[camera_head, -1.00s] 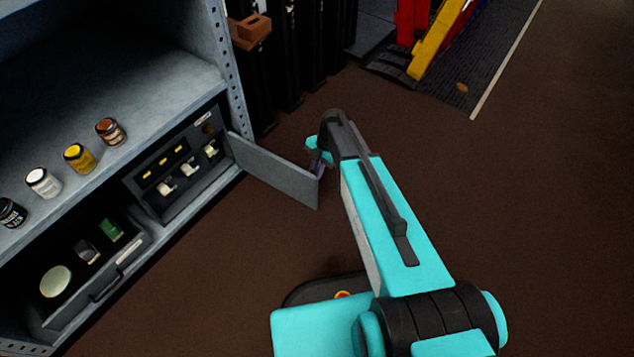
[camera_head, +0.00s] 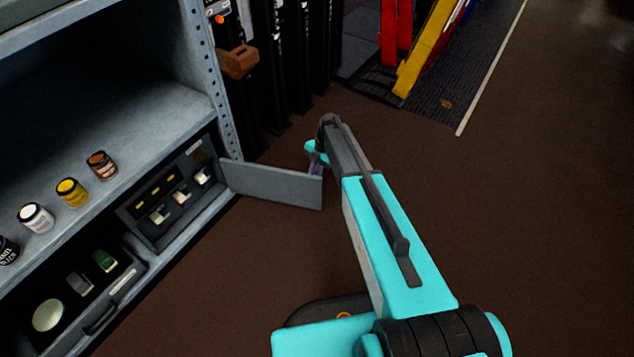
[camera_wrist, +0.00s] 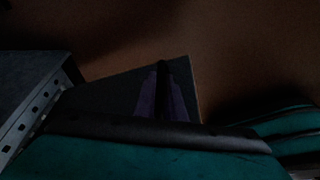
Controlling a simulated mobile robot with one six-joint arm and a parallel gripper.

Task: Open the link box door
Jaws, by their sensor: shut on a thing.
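The link box (camera_head: 150,222) is a dark box on the lower shelf of the grey rack, with several small pale levers inside. Its grey door (camera_head: 270,185) stands wide open, swung out from the right edge of the box over the floor. My gripper (camera_head: 315,168) is at the door's free end, mostly hidden behind my wrist in the head view. In the dark wrist view the purple fingers (camera_wrist: 163,95) are shut on the door (camera_wrist: 115,93), near its edge.
Several paint jars (camera_head: 72,192) stand on the shelf above. An open drawer (camera_head: 100,317) is left of the box. Black upright cases (camera_head: 265,80) stand behind the door, and a yellow ramp (camera_head: 425,50) is further back. The brown floor at right is clear.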

